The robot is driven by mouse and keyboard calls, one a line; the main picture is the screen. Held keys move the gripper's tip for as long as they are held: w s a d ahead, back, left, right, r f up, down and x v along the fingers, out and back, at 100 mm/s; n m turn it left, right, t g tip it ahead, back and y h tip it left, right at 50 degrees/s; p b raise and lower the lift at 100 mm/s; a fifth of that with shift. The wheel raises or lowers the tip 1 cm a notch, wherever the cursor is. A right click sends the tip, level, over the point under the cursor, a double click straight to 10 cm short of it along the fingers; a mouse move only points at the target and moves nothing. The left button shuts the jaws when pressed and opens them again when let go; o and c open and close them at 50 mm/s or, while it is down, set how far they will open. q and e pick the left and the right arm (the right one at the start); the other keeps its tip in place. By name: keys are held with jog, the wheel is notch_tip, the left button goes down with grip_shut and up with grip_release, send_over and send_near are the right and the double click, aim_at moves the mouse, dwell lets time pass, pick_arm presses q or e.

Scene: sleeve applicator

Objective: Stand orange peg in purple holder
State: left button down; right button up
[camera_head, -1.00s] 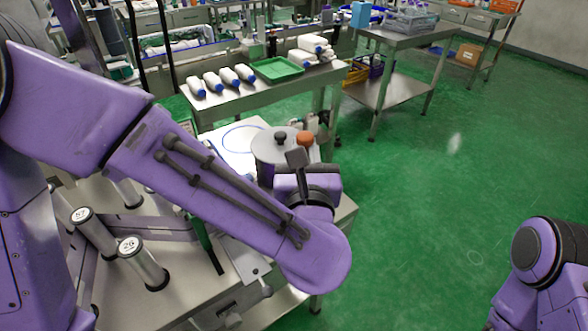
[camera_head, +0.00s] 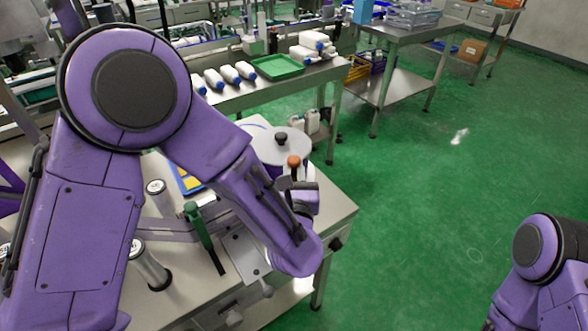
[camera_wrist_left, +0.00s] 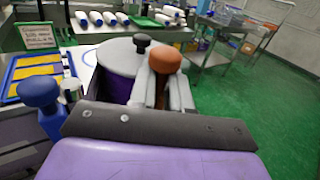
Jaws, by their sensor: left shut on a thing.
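The orange peg (camera_head: 294,162) has a rounded orange head on a narrower shaft. My left gripper (camera_head: 296,181) holds it head up, in front of a grey disc with a black knob (camera_head: 281,139). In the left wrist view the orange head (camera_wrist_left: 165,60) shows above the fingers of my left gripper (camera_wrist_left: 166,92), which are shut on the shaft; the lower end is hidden. A dark purple body (camera_wrist_left: 114,90) shows under the disc; I cannot tell whether this is the purple holder. My right arm shows at the right edge, but its gripper is out of view.
A blue knob (camera_wrist_left: 38,91) stands left of the gripper. A blue and yellow board (camera_wrist_left: 38,70) lies behind it. Numbered metal posts (camera_head: 148,262) and a green-handled tool (camera_head: 198,226) stand on the worktop (camera_head: 325,208). The green floor to the right is open.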

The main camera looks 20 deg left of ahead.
pick_arm(q)
jog(key=c, duration=1.1)
grip_release()
jog(key=shift+w, duration=0.1)
jog(key=shift+s+d+r+p, duration=0.1)
jog(key=shift+s+r+p, duration=0.1)
jog(key=shift+p, duration=0.1)
jog(key=b+v, duration=0.2)
jog(key=v, duration=0.9)
jog(key=shift+s+d+b, duration=0.1)
jog(key=shift+s+b, duration=0.2)
jog(key=shift+b, duration=0.05)
